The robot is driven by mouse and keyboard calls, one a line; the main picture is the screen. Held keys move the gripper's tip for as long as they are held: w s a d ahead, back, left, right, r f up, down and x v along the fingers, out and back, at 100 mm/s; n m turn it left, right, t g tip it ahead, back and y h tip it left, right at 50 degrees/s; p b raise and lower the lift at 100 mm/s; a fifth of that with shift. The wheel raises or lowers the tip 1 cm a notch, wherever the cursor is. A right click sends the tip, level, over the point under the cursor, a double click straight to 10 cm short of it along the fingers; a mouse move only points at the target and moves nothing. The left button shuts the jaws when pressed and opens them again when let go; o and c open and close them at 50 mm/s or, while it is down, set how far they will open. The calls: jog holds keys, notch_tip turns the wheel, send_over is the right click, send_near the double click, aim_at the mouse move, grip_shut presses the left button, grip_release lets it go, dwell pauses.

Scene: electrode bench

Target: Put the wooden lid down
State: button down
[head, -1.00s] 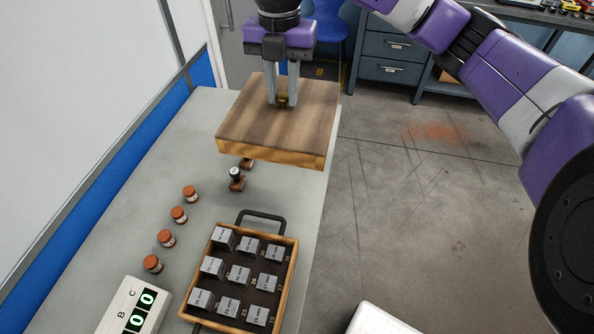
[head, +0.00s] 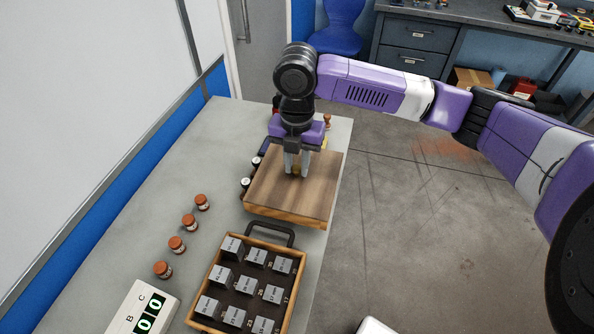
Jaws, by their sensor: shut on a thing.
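The wooden lid (head: 312,202) is a flat square board with a small brass-coloured knob at its middle. My gripper (head: 297,174) is shut on that knob from above. The lid is level and lies over the right part of the bench, just behind the tray of metal blocks. Whether its underside touches the bench or hangs a little above it, I cannot tell. The lid hides the bench under it.
The wooden tray (head: 200,318) of labelled grey blocks, with a black handle (head: 275,230), is close in front of the lid. Dark-capped stamps (head: 245,184) stand at its left edge. Several brown jars (head: 190,220) and a digital display (head: 140,312) are at left. The bench's (head: 215,150) back left is clear.

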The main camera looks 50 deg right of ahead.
aim_at(297, 168)
jog(key=shift+f, duration=1.45)
jog(key=shift+f, duration=0.1)
jog(key=shift+f, duration=0.35)
jog(key=shift+f, duration=0.1)
jog(key=c, duration=1.2)
grip_release()
